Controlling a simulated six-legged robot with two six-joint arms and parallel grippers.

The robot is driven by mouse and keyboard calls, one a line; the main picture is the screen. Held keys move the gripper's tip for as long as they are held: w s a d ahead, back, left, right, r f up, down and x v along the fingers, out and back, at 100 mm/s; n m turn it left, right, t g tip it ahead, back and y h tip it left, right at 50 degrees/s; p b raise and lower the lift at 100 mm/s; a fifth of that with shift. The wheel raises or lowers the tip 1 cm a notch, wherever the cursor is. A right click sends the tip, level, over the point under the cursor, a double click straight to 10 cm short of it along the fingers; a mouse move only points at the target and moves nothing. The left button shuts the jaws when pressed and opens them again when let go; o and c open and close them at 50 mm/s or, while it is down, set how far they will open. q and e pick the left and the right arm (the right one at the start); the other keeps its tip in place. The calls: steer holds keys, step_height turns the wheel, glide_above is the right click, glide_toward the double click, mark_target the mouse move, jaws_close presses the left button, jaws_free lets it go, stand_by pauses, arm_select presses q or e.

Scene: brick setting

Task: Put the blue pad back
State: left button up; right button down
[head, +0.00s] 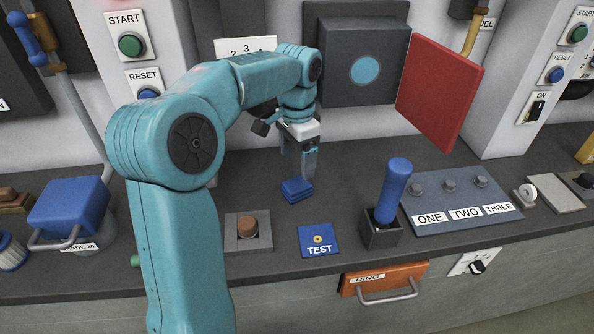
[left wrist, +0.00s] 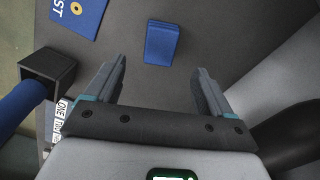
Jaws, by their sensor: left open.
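A small blue pad (head: 297,190) lies on the dark counter, left of the blue lever. It also shows in the left wrist view (left wrist: 162,42), ahead of my fingertips and lined up with the gap between them. My left gripper (head: 308,168) is above the counter, just above and behind the pad, and points down. In the left wrist view my left gripper (left wrist: 160,70) has its two fingers apart with nothing between them. A flat blue plate marked TEST (head: 319,241) with a yellow ring lies in front of the pad. My right gripper is not in view.
A blue lever (head: 393,190) stands upright to the right, beside a ONE TWO THREE panel (head: 460,197). A brown button box (head: 247,231) sits left of the plate. A red open door (head: 440,95) and a grey box (head: 345,60) are at the back wall.

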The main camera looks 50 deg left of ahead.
arm_select(q)
steer(key=shift+r, duration=1.65)
steer(key=shift+s+f, duration=0.1)
